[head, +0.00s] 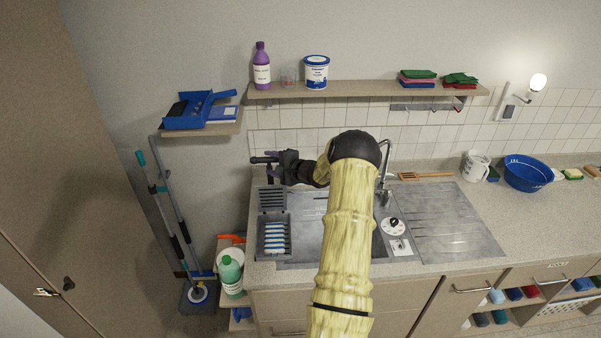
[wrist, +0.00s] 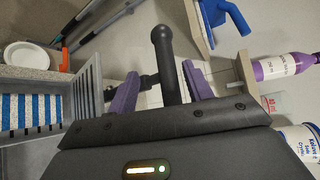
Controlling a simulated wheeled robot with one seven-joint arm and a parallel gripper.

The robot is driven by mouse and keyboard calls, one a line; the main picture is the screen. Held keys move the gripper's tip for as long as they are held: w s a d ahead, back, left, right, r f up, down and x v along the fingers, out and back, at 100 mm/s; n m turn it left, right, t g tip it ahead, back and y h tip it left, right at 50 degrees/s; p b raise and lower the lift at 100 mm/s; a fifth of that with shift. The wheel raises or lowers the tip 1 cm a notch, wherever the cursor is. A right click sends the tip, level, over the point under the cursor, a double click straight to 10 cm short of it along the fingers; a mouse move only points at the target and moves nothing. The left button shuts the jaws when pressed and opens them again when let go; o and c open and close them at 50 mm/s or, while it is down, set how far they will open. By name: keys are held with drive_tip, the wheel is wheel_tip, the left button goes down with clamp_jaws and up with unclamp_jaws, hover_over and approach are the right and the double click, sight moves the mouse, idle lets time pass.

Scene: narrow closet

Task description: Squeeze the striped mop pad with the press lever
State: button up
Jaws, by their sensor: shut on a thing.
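The striped mop pad (head: 275,238), blue and white, lies in the grey press (head: 272,198) at the left of the sink. In the wrist view the pad (wrist: 30,112) is at the left, beside the slotted grey press wall (wrist: 88,92). The black press lever (head: 257,160) shows behind the press; its round-ended bar (wrist: 162,42) stands between my purple fingers in the wrist view. My gripper (head: 273,161) is shut on the lever; its fingers (wrist: 161,72) also show in the wrist view. The lever's lower part is partly hidden by my gripper.
A shelf above holds a purple bottle (head: 262,68), a glass and a white-blue tub (head: 316,72). A small shelf with a blue dustpan (head: 198,110) is at left. The faucet (head: 385,170) stands right of my arm. A blue basin (head: 527,173) is far right.

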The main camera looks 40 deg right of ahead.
drive_tip(key=b+v, duration=0.6)
drive_tip(key=v, duration=1.1)
drive_tip(key=shift+s, duration=0.2)
drive_tip(key=shift+w+a+r, duration=0.1)
drive_tip(key=shift+w, duration=0.05)
drive_tip(key=w+a+f+n+g+h+b, duration=0.2)
drive_tip(key=a+n, duration=0.2)
drive_tip(key=a, duration=0.4)
drive_tip(key=w+a+f+n+g+h+b, duration=0.2)
drive_tip(key=a+f+n+g+h+b, duration=0.15)
drive_tip(key=a, duration=0.55)
drive_tip(key=s+a+f+n+g+b, duration=0.1)
drive_tip(key=s+a+f+n+g, duration=0.1)
drive_tip(key=s+a, duration=0.4)
drive_tip(key=s+a+f+n+g+y, duration=0.1)
drive_tip(key=s+a+f+n+g, duration=0.1)
drive_tip(key=s+a+n, duration=0.3)
drive_tip(key=s+a+f+n+g+y+b, duration=0.1)
drive_tip(key=s+a+f+n+g, duration=0.1)
drive_tip(key=s+a, duration=0.6)
drive_tip(key=shift+a+f+n+g+b, duration=0.4)
drive_tip(key=shift+a+n, duration=0.25)
drive_tip(key=shift+n, duration=0.5)
